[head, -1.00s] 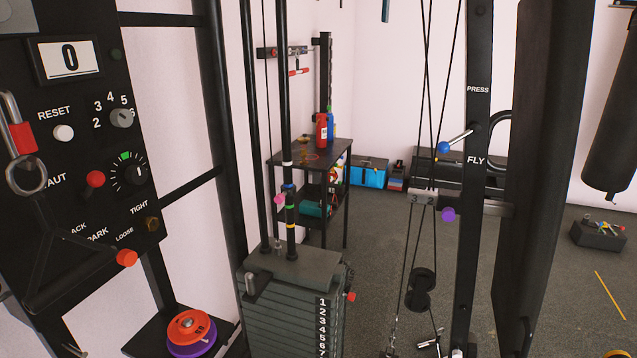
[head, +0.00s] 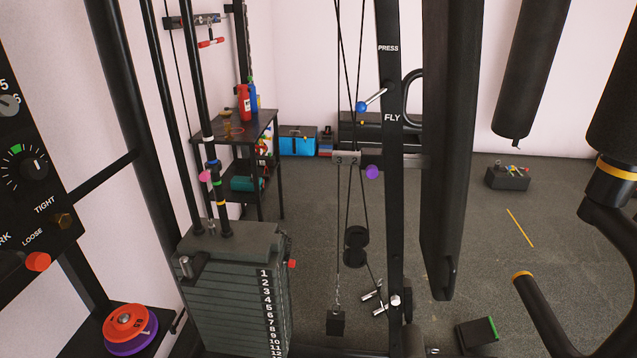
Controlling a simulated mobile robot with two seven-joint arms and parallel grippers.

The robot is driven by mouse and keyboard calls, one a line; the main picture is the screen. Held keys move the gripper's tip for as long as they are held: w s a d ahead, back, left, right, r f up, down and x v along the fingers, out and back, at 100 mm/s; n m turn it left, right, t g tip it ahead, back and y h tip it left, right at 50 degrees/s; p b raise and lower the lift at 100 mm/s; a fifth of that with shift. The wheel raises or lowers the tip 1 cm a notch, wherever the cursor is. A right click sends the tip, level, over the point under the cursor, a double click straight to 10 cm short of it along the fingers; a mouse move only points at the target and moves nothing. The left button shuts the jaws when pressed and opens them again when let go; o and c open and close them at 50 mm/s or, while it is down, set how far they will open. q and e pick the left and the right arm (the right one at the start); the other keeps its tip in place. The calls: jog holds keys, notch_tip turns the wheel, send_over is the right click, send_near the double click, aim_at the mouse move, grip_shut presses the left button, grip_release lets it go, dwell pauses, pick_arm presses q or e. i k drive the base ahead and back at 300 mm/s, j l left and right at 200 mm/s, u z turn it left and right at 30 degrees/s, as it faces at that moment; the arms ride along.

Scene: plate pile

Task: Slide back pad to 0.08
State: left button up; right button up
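The back pad (head: 450,130) is a tall black upright slab in the right middle of the head view, seen nearly edge-on. It stands beside a black post marked PRESS and FLY (head: 390,85). A grey bracket (head: 347,158) with small numbers crosses behind the post toward the pad. A purple knob (head: 372,172) sits at this bracket. A lever with a blue ball (head: 362,106) sticks out from the post above it. I cannot read a pad position. Neither of my grippers is in view.
A numbered weight stack (head: 225,290) stands left of the post, with a control panel (head: 30,160) at far left. A curved black handle (head: 545,310) is at lower right, below a hanging black bag (head: 530,70). Open floor (head: 480,230) lies right of the pad.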

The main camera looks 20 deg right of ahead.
aim_at(453, 30)
jog(key=z, duration=1.5)
